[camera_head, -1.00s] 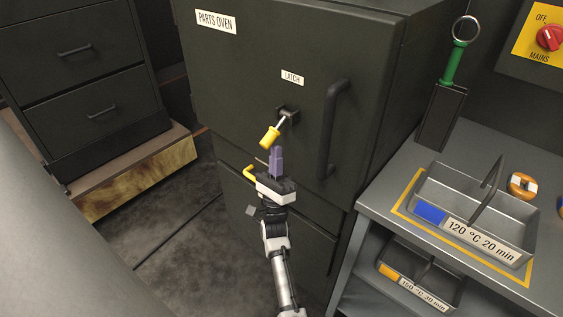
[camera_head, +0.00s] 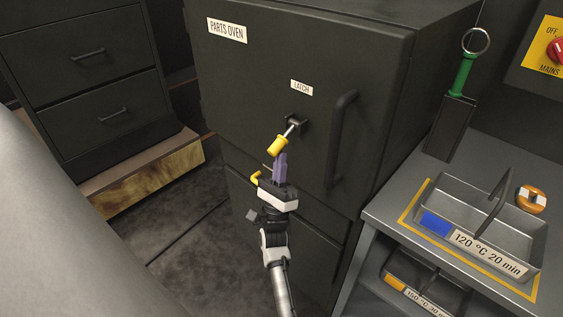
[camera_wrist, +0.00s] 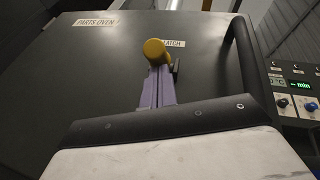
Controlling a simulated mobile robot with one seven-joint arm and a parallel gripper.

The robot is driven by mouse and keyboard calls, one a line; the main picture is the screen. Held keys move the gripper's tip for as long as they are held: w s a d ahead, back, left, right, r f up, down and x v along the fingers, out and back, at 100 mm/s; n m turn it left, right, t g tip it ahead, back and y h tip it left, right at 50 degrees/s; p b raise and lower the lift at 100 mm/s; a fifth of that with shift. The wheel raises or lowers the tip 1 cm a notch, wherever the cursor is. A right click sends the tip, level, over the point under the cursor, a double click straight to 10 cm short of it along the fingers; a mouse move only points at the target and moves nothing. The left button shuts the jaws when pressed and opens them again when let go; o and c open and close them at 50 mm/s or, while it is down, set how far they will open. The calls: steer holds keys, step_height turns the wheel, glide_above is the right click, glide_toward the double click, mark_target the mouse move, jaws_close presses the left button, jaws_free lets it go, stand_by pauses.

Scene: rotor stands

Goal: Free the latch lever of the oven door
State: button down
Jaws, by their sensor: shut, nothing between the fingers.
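The dark oven door (camera_head: 240,90) carries a "PARTS OVEN" label and is closed. The latch lever (camera_head: 278,145) has a yellow grip on a metal stem that tilts down-left from a dark square mount under the "LATCH" label (camera_head: 301,88). My gripper (camera_head: 281,160), with purple fingers, is shut and empty just below the yellow grip. In the wrist view the yellow grip (camera_wrist: 155,50) shows at the tips of the shut fingers (camera_wrist: 159,85). I cannot tell whether they touch.
A black vertical handle (camera_head: 341,140) stands right of the latch. A yellow hooked piece (camera_head: 256,178) sticks out below the door's lower edge. A bench at right holds a metal tray (camera_head: 520,238) labelled 120 °C 20 min. Drawers (camera_head: 85,90) stand at left.

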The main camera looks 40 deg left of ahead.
mark_target(274, 156)
steer(key=r+m+h, duration=0.1)
steer(key=h, duration=0.1)
steer(key=s+r+m+g+h+p, duration=0.1)
steer(key=m+h, duration=0.1)
steer(key=s+r+m+h+p, duration=0.1)
steer(key=shift+s+a+m+h, duration=0.1)
steer(key=shift+s+m+h, duration=0.05)
steer(key=shift+m+h, duration=0.2)
steer(key=shift+s+r+b, duration=0.25)
steer(key=shift+r+b, duration=0.05)
steer(key=shift+r, duration=0.45)
steer(key=shift+s+r+b, duration=0.25)
steer(key=shift+r, duration=1.65)
